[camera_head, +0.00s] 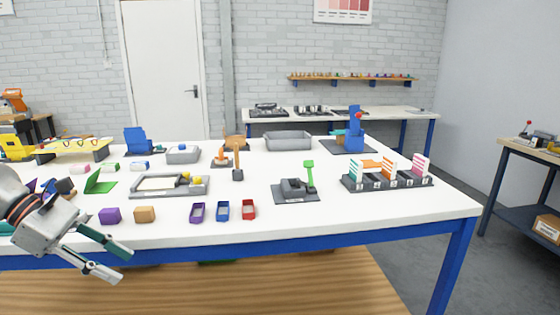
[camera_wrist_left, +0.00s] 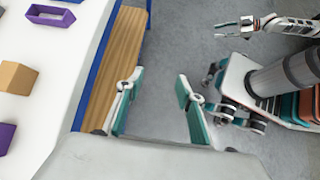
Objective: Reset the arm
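My left gripper (camera_head: 119,266) is in the lower left of the head view, in front of the table's front edge. Its two fingers are spread apart with nothing between them. The left wrist view also shows the spread fingers of this gripper (camera_wrist_left: 158,95), with only floor between them. My right gripper (camera_wrist_left: 222,29) shows small at the top right of the left wrist view, near my own base. Its fingers look apart and empty. The head view does not show it.
The white table (camera_head: 330,222) bears a purple block (camera_head: 109,216), an orange-tan block (camera_head: 145,214), small open bins (camera_head: 222,211), a grey tray (camera_head: 288,141) and a card rack (camera_head: 388,182). A wooden board (camera_wrist_left: 118,52) lies below the table edge. Grey floor is clear beside it.

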